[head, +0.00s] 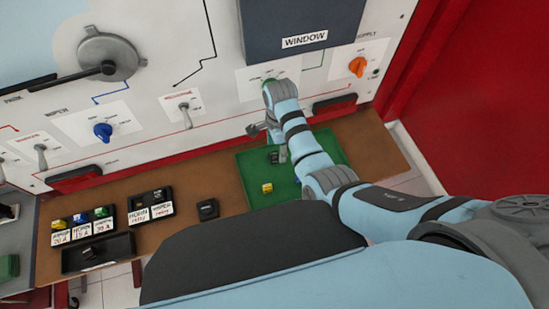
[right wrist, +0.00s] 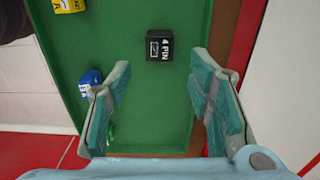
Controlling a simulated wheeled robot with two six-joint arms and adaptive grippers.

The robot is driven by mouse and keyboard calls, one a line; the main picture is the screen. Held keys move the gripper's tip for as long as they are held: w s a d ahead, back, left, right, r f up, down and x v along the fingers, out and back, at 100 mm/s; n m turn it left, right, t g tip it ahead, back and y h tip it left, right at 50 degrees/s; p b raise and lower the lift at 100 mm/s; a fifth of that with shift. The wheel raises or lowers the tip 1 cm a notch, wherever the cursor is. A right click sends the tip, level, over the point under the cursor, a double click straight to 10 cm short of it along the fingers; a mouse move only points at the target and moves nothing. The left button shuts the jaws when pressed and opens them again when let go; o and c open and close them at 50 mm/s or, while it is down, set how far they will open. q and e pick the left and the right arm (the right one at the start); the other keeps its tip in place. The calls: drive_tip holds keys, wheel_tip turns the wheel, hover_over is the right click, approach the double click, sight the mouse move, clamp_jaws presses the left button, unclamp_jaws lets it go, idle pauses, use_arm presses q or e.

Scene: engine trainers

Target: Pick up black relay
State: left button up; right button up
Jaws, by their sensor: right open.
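The black relay (right wrist: 158,45), a small cube marked "4 PIN", sits on the green mat (right wrist: 115,45) in the right wrist view. In the head view the relay (head: 273,157) is a small dark block, partly screened by my right gripper (head: 270,140). My right gripper (right wrist: 161,68) is open and empty above the mat, its two teal-padded fingers on either side of the relay's line. The relay lies just beyond the fingertips in that picture, apart from both. My left gripper is not in view.
A blue fuse (right wrist: 88,82) lies beside the left finger, and a yellow fuse (head: 267,187) is also on the mat. Another black block (head: 207,208) stands on the brown bench (head: 228,185). Labelled holders (head: 88,226) and a black tray (head: 110,250) are at left. The trainer panel rises behind.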

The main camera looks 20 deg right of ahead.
sight(274, 158)
wheel_tip(274, 158, down, 3)
drive_tip(key=shift+a+f+b, duration=0.1)
drive_tip(key=shift+a+b, duration=0.05)
drive_tip(key=shift+b, duration=0.2)
drive_tip(key=c, duration=1.1)
